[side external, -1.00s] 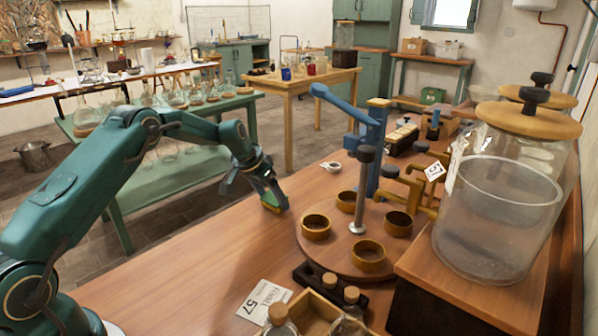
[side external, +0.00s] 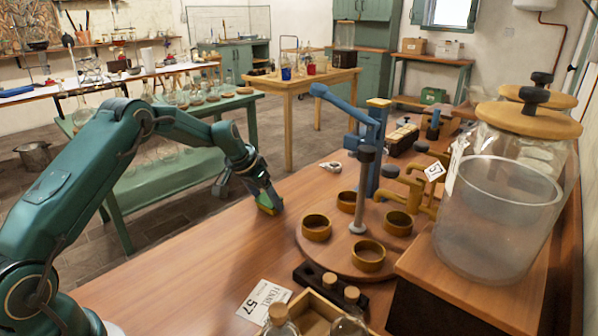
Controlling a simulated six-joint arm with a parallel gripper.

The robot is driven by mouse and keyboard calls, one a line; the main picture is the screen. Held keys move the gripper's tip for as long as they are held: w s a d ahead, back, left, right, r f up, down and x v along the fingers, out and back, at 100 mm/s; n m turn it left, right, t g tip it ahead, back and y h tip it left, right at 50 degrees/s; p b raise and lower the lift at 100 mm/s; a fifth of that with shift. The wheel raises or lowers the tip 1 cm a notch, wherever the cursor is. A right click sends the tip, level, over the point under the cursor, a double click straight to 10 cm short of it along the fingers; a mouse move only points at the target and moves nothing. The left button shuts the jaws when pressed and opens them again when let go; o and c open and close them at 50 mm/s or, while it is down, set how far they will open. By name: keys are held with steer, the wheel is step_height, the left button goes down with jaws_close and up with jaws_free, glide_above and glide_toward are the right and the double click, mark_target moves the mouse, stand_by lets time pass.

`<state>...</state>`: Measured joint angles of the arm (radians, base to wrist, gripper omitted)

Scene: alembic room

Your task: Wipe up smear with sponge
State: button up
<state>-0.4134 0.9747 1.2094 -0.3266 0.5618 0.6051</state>
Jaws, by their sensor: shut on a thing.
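My gripper (side external: 265,196) is at the left edge of the wooden table (side external: 190,262). It points down and is shut on the sponge (side external: 269,207), a small yellow and green block low at the tabletop. I cannot tell for sure whether the sponge touches the wood. I cannot make out the smear; the gripper and sponge may hide it.
A round wooden stand (side external: 330,255) with several brass rings and a grey post is right of my gripper. A blue lever press (side external: 372,150) stands behind it. A small white dish (side external: 331,166) lies near. A label card (side external: 264,300) lies in front. Bare wood lies between.

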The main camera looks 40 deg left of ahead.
steer(key=shift+w+a, duration=0.15)
steer(key=shift+w, duration=0.45)
steer(key=shift+w+a, duration=0.15)
steer(key=shift+w, duration=0.45)
steer(key=shift+s, duration=2.2)
steer(key=shift+w, duration=2.25)
steer(key=shift+s+d, duration=0.2)
steer(key=shift+s, duration=0.55)
steer(key=shift+s+d, duration=0.2)
steer(key=shift+s, duration=0.55)
steer(key=shift+s+d, duration=0.2)
steer(key=shift+s, duration=0.55)
steer(key=shift+w+r, duration=0.1)
steer(key=shift+r, duration=0.7)
step_height(320, 180, up, 6)
steer(key=shift+r, duration=0.25)
